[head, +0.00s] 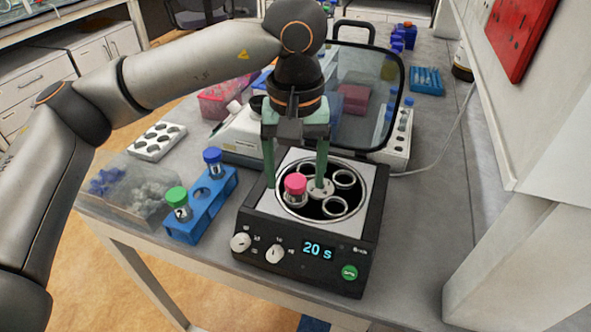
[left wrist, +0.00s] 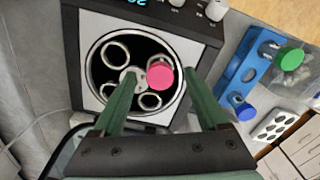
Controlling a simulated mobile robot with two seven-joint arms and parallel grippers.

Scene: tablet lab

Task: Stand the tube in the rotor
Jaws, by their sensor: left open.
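The pink-capped tube (head: 295,186) stands in the left socket of the rotor (head: 318,212), inside the open centrifuge (head: 259,225). Its clear body shows a little below the cap. In the left wrist view the pink cap (left wrist: 160,74) covers its socket, and the other ringed sockets look empty. My left gripper (head: 296,184) is open and points down over the rotor, one finger on each side of the cap. In the left wrist view the fingertips (left wrist: 162,77) are apart from the cap. My right gripper is not in view.
A blue rack (head: 217,207) holding a green-capped tube (head: 176,201) and a blue-capped tube (head: 213,160) stands left of the centrifuge. The raised lid (head: 378,92) is behind the rotor. A white block with holes (head: 157,141) lies farther left. The bench right of the centrifuge is clear.

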